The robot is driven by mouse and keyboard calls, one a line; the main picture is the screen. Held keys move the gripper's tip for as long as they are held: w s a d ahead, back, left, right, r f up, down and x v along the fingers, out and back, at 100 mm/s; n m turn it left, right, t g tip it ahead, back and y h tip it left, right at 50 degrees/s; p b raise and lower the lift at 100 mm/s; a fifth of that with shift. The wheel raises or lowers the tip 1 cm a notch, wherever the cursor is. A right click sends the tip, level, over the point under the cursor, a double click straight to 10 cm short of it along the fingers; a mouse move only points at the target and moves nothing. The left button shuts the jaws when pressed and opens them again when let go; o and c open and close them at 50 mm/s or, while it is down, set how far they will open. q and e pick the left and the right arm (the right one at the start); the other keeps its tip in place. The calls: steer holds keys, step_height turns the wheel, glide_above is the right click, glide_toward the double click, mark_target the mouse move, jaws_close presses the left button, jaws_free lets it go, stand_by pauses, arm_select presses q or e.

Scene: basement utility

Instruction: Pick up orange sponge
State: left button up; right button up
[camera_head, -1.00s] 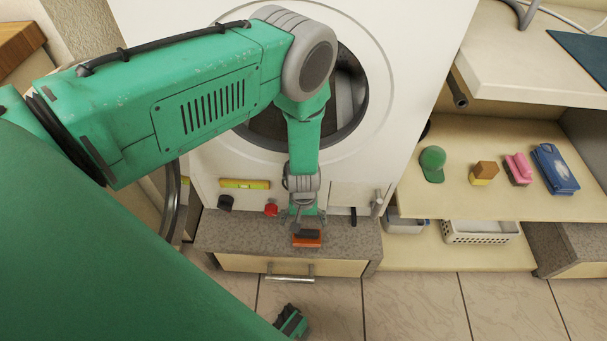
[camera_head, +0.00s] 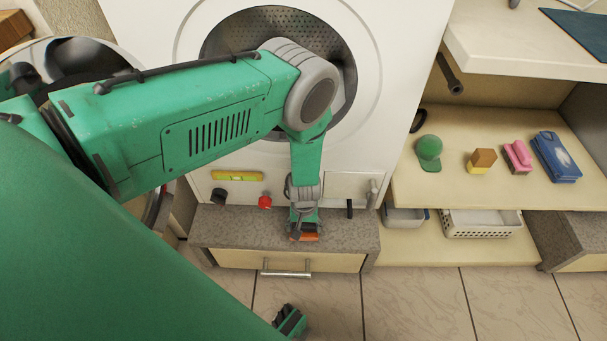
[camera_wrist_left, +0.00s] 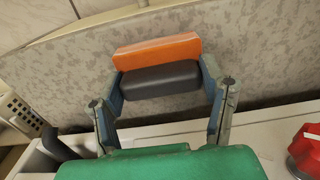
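The orange sponge (camera_head: 305,237), orange with a dark grey layer, lies on the grey speckled ledge in front of the washing machine. My left gripper (camera_head: 304,226) is down over it and hides part of it in the head view. In the left wrist view the sponge (camera_wrist_left: 158,52) shows its orange and grey layers between the two fingers of my left gripper (camera_wrist_left: 162,85). The fingers are spread, one at each end of the grey layer. I cannot tell whether they touch it.
The washing machine (camera_head: 388,95) stands right behind the ledge (camera_head: 350,236). A red knob (camera_head: 265,201) and a yellow level (camera_head: 237,176) are close by. At right, a shelf (camera_head: 440,202) holds a green cap (camera_head: 429,150), a brush (camera_head: 517,157) and other items.

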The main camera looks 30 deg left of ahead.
mark_target(302, 225)
arm_select(q)
steer(key=shift+c, duration=1.4)
steer(key=shift+a+f, duration=0.1)
steer(key=shift+a, duration=0.3)
steer(key=shift+a+r, duration=0.1)
steer(key=shift+r, duration=0.1)
steer(key=r+p, duration=0.1)
steer(key=r, duration=0.2)
steer(key=r+p, duration=0.1)
steer(key=r, duration=0.2)
steer(key=r+p, duration=0.2)
steer(key=r, duration=0.1)
steer(key=shift+d, duration=0.35)
steer(key=shift+r, duration=0.25)
steer(key=shift+a, duration=0.2)
arm_select(e)
steer(key=r, duration=0.4)
steer(key=shift+a+r, duration=0.15)
steer(key=shift+a, duration=0.1)
